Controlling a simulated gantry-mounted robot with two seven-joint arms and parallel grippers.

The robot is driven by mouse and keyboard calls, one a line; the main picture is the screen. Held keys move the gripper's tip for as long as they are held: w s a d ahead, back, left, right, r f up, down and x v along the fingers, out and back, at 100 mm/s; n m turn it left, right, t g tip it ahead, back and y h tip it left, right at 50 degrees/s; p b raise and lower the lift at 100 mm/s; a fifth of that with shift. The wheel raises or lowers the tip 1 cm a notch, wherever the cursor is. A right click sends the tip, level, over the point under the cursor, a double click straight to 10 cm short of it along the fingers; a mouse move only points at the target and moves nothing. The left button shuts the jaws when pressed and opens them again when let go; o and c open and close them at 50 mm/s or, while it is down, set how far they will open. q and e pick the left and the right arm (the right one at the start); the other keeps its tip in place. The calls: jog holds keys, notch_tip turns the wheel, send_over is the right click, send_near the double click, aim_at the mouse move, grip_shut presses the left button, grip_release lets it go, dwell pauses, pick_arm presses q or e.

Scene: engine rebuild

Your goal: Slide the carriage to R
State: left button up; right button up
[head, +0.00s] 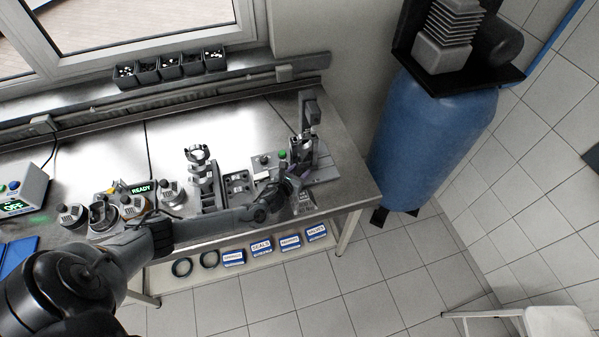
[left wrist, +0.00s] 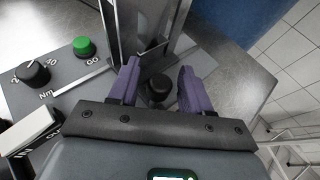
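A grey station (head: 322,176) with an upright metal column (head: 308,112) stands at the right end of the bench. In the left wrist view the column (left wrist: 145,25) rises just beyond my fingers. My left gripper (head: 296,176) is at the station's front. Its purple fingers (left wrist: 160,88) are apart, one on each side of a dark round knob (left wrist: 159,87). A gap shows between knob and right finger; whether the left one touches is unclear. I cannot tell for sure which part is the carriage, and no R mark is legible. My right gripper is not in view.
A green GO button (left wrist: 84,46) and a black Nm dial (left wrist: 31,73) are left of my fingers. Engine parts (head: 203,178) and a READY display (head: 142,188) stand further left. A blue tank (head: 432,140) stands beyond the bench's right end. The bench's back middle (head: 200,125) is clear.

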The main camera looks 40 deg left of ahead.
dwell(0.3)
pick_arm(q)
jog(key=v, duration=1)
jog(key=shift+s+r, duration=0.15)
jog(key=shift+s, duration=0.2)
jog(key=shift+d, duration=0.1)
